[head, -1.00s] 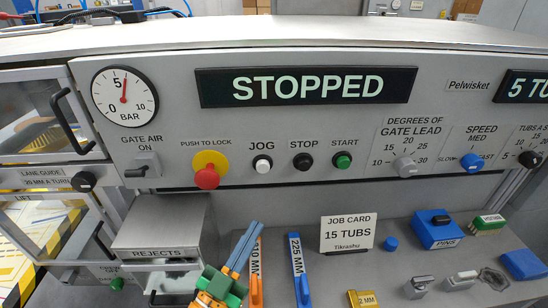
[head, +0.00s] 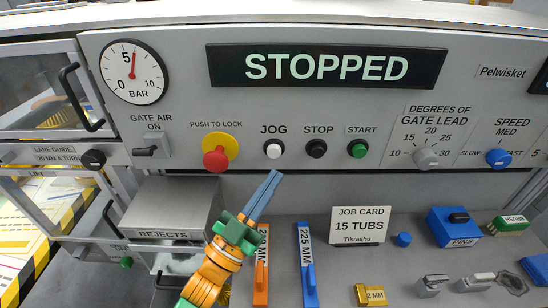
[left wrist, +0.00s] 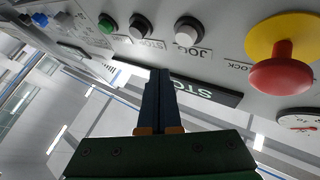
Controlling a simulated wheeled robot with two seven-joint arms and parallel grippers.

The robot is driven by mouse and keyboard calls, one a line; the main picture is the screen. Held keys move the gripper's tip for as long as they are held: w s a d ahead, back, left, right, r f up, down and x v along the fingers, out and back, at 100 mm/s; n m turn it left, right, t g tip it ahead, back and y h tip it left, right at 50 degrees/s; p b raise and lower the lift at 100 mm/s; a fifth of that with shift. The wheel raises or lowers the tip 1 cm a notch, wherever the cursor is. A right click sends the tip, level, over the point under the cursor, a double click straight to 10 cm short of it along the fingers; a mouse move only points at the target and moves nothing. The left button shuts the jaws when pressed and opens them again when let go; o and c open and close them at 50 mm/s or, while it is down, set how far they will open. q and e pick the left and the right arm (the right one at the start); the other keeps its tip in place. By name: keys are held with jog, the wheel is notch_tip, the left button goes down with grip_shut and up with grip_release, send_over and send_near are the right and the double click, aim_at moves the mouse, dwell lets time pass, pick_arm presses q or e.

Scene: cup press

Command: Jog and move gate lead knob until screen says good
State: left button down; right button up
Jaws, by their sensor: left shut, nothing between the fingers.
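The screen (head: 325,66) reads STOPPED in the head view. The grey gate lead knob (head: 427,158) is on the panel at right, with a scale from 10 to 30. The white JOG button (head: 273,149) is left of the black STOP button (head: 316,149) and the green START button (head: 358,149). My left gripper (head: 274,178) is shut and empty, its blue fingertips just below the JOG button and apart from it as far as I can see. In the left wrist view the JOG button (left wrist: 188,29) is beyond the fingertips to the right. My right gripper is not in view.
A red push-to-lock button (head: 216,159) stands out left of JOG. The rejects box (head: 167,208) is below it. A job card (head: 359,226) reading 15 TUBS, orange and blue gauges, and several small items are on the shelf.

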aim_at(274, 152)
pick_arm(q)
jog(key=shift+w+b, duration=0.55)
jog(key=shift+w, duration=1.35)
dwell(0.5)
jog(key=shift+w, duration=0.45)
